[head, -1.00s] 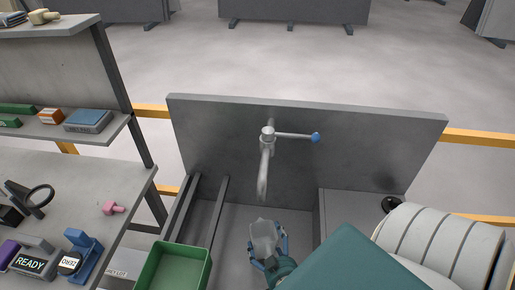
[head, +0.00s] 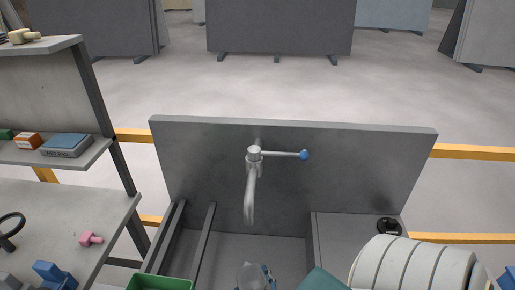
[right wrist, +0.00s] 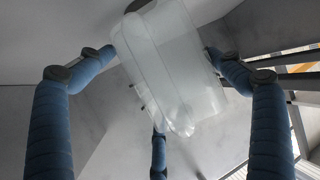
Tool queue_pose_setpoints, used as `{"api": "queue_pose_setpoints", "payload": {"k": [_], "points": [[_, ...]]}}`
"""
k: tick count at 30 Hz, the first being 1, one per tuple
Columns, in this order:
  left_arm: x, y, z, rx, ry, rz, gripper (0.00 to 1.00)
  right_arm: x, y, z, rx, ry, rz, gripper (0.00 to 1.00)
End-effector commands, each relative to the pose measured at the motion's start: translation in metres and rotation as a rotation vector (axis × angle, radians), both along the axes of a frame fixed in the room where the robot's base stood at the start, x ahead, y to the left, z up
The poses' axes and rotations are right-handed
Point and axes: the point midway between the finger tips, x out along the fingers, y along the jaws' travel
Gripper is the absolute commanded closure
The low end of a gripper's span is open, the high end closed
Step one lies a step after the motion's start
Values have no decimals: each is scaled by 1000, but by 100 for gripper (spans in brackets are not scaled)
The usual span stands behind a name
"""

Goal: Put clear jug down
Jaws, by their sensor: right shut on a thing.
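The clear jug (head: 250,277) is at the bottom edge of the head view, over the grey basin and below the tap; its lower part is cut off. My right gripper (head: 268,279) is shut on it, with blue fingers beside the jug. In the right wrist view the clear jug (right wrist: 170,70) is tilted between the blue fingers of my right gripper (right wrist: 160,75). I cannot tell whether the jug touches the basin floor. My left gripper is not in view.
The tap (head: 251,185) with a blue-tipped lever hangs over the basin (head: 275,246). A green bin (head: 160,283) is at the lower left. A grey ledge (head: 345,232) with a black round part (head: 389,226) lies right. A workbench (head: 60,215) with a pink item (head: 91,239) stands left.

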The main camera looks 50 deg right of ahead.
Motion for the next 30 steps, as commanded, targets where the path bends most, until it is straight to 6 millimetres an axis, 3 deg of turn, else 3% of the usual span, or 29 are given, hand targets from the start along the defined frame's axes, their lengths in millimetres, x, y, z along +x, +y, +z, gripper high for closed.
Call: {"api": "queue_pose_setpoints", "payload": {"k": [30], "points": [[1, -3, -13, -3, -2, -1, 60, 0, -1, -15, 0, 0, -1, 37]]}}
